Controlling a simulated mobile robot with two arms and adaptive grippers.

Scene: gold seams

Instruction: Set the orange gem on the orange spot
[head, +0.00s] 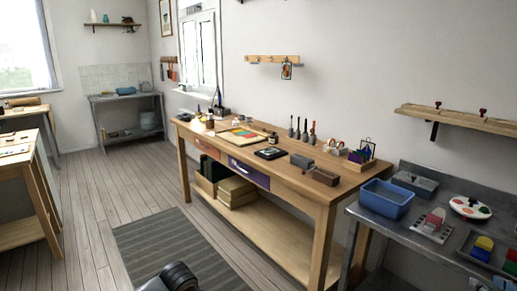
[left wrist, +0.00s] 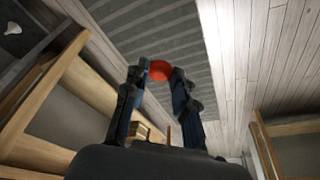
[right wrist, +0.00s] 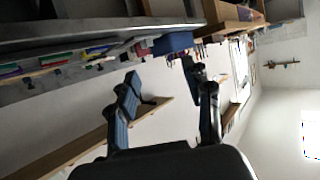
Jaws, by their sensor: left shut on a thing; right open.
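The orange gem (left wrist: 160,70) looks round and orange-red in the left wrist view. My left gripper (left wrist: 159,76) is shut on it, with the gem between the fingertips and the striped rug and floor beyond. My right gripper (right wrist: 167,80) is open and empty in the right wrist view, away from any surface. I cannot pick out the orange spot. A coloured board (head: 242,136) lies on the wooden workbench (head: 335,187), too small to read.
A metal table (head: 415,237) at the right holds a blue bin (head: 386,198), a white palette (head: 470,206) and coloured blocks. Tools and small boxes stand on the workbench. A grey rug (head: 165,240) lies on open floor in front of it.

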